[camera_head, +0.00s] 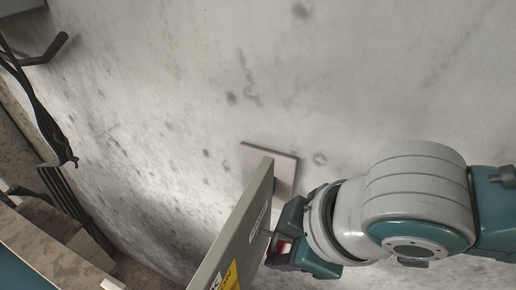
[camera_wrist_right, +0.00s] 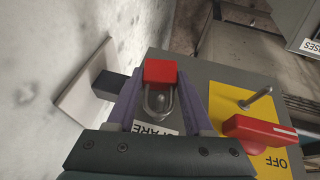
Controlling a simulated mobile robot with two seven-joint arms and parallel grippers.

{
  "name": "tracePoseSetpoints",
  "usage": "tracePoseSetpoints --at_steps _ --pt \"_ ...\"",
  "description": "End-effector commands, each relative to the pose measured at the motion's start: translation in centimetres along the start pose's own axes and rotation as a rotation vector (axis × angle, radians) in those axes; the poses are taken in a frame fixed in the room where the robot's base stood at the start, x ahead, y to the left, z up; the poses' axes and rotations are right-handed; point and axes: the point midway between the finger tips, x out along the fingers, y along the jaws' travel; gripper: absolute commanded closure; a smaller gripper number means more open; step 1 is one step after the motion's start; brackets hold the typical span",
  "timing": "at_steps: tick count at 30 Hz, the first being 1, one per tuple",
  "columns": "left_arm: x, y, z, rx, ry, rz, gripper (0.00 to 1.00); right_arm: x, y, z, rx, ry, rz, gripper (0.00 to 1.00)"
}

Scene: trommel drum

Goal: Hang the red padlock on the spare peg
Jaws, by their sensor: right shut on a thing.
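The red padlock (camera_wrist_right: 160,72) is between the two purple fingers of my right gripper (camera_wrist_right: 161,80), which is shut on it. Its metal shackle (camera_wrist_right: 148,102) points toward the bottom of the wrist view. A round grey tip, apparently the spare peg (camera_wrist_right: 161,100), shows within the shackle's outline, above a white label partly reading "ARE". I cannot tell whether the shackle is around the peg or only in front of it. In the head view my right gripper (camera_head: 277,243) is at the panel's face, and only a sliver of red shows there. My left gripper is out of view.
The grey panel (camera_head: 238,228) stands out from the pale wall on a bracket plate (camera_head: 285,168). In the wrist view, another metal peg (camera_wrist_right: 258,97) and a red switch handle (camera_wrist_right: 258,132) sit on a yellow plate (camera_wrist_right: 228,104) right of the gripper. Black cables (camera_head: 50,130) hang at left.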

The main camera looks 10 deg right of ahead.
Motion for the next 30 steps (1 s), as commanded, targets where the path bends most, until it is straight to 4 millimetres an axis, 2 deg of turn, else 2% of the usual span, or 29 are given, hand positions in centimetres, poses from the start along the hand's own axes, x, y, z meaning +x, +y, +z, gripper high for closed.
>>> tracePoseSetpoints --at_steps 3,4,12,22,26,30 --pt "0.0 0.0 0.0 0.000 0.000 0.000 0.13 0.0 0.0 0.0 0.000 0.001 0.000 1.00" --pt "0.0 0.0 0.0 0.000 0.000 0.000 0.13 0.0 0.0 0.0 0.000 0.001 0.000 0.45" --pt "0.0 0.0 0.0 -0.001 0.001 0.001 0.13 0.0 0.0 0.0 0.000 0.000 0.000 0.15" --pt "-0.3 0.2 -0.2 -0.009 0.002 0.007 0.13 -0.6 0.0 0.0 0.000 0.000 0.000 0.13" --pt "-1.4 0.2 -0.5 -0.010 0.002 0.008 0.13 -2.7 0.1 -0.1 -0.001 0.000 0.000 0.13" --pt "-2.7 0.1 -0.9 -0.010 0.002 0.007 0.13 -5.7 0.1 -0.2 -0.001 0.001 0.000 0.13"
